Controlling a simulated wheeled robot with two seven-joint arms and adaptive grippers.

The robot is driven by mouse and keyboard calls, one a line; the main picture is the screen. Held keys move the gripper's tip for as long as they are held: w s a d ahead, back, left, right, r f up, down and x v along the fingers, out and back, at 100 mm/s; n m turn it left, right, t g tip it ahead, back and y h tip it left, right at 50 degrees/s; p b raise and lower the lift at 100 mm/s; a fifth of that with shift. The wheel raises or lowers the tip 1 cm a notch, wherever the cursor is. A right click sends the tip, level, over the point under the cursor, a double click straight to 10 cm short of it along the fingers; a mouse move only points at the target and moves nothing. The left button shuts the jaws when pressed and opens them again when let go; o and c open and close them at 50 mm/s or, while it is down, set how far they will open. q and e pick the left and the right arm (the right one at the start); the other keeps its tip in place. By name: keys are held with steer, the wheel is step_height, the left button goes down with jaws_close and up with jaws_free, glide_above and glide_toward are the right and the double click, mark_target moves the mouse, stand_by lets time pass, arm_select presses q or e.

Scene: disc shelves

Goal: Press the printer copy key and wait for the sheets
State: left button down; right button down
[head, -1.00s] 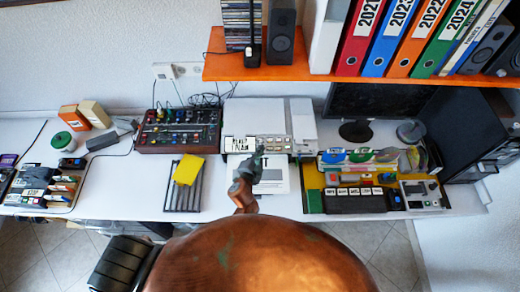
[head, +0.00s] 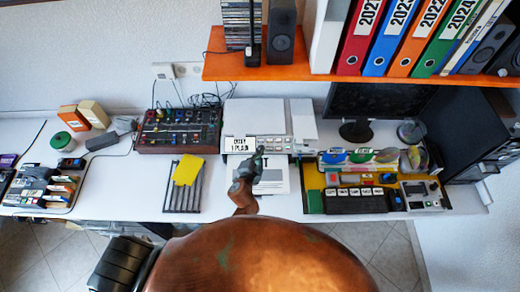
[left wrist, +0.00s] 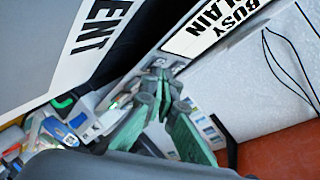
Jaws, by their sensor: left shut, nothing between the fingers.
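The printer (head: 268,110) is a pale box at the back middle of the desk, with a row of small keys (head: 275,142) along its front. A white display label (head: 238,145) sits left of the keys; in the left wrist view the label (left wrist: 212,28) reads "BUSY PLAIN". A printed sheet (head: 275,182) lies in front of the printer, partly hidden by my arm. My left gripper (head: 259,152) is shut and empty, its tips at the front of the key row; I cannot tell whether they touch a key. Its green-grey fingers show in the left wrist view (left wrist: 163,72).
A mixer (head: 178,130) and a slotted rack with a yellow pad (head: 187,170) stand left of the printer. An orange shelf (head: 290,72) overhangs behind.

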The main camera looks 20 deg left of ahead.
arm_select(q)
steer(key=shift+r, duration=0.1)
stand_by(0.3)
steer(key=shift+s+r+p, duration=0.35)
steer(key=shift+r+p, duration=0.2)
steer(key=shift+p, duration=0.15)
steer(key=shift+d+r, duration=0.1)
